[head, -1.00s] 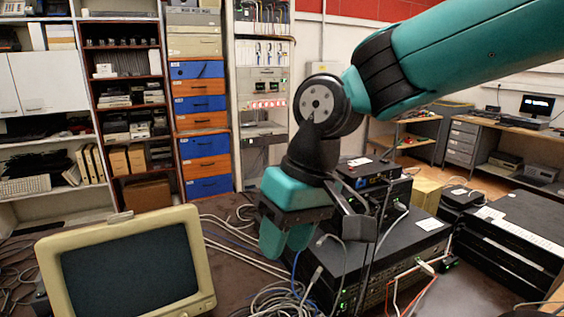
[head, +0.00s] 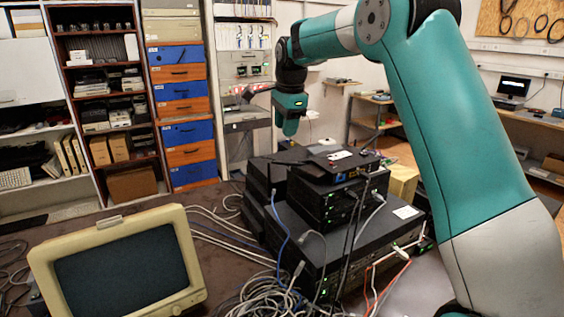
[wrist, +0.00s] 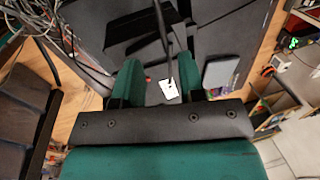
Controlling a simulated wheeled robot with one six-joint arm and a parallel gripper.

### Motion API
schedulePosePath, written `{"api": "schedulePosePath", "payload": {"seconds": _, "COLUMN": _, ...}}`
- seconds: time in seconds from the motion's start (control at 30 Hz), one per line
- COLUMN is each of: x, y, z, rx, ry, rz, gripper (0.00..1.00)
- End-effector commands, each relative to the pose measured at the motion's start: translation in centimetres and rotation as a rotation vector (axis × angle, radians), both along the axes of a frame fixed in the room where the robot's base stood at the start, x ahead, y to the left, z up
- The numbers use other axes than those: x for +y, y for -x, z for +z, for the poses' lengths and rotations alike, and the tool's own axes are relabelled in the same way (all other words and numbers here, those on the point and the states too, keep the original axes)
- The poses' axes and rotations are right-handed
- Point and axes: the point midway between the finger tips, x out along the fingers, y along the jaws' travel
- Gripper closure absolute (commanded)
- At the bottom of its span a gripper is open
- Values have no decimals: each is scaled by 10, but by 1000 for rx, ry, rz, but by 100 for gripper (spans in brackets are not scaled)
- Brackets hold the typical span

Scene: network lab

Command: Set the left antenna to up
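A small black box (head: 338,165) with a white label on top lies on a stack of black network devices. Two thin dark lines run down its front side in the head view; I cannot tell whether they are antennas or cables. My gripper (head: 289,128) hangs fingers down, above and behind the stack's left part. In the wrist view, my gripper (wrist: 160,68) is open, its two green fingers apart with nothing held between them. A thin black rod (wrist: 160,25), possibly an antenna, runs from the top edge towards the gap. A white label (wrist: 169,89) shows between the fingers, further below.
A beige monitor (head: 120,265) stands at the front left. Loose cables (head: 275,298) tangle in front of the stack. A wider black device (head: 395,232) sits under the small boxes. Shelves and blue and orange drawers (head: 195,133) line the back wall.

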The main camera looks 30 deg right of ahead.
Motion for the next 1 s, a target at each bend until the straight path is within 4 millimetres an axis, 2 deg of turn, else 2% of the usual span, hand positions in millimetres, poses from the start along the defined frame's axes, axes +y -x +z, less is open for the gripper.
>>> {"api": "schedulePosePath", "payload": {"seconds": 0.03, "x": 0, "y": -1, "z": -12, "rx": 6, "ry": 0, "rz": 0, "gripper": 63}}
{"api": "schedulePosePath", "payload": {"seconds": 0.3, "x": 0, "y": -13, "z": -71, "rx": 5, "ry": 0, "rz": 1, "gripper": 63}}
{"api": "schedulePosePath", "payload": {"seconds": 0.5, "x": -1, "y": -19, "z": -104, "rx": 3, "ry": 0, "rz": 2, "gripper": 63}}
{"api": "schedulePosePath", "payload": {"seconds": 0.7, "x": -1, "y": -22, "z": -119, "rx": 1, "ry": 0, "rz": 2, "gripper": 63}}
{"api": "schedulePosePath", "payload": {"seconds": 0.97, "x": -1, "y": -22, "z": -121, "rx": -1, "ry": 1, "rz": 3, "gripper": 63}}
{"api": "schedulePosePath", "payload": {"seconds": 1.0, "x": -1, "y": -22, "z": -121, "rx": -1, "ry": 1, "rz": 3, "gripper": 65}}
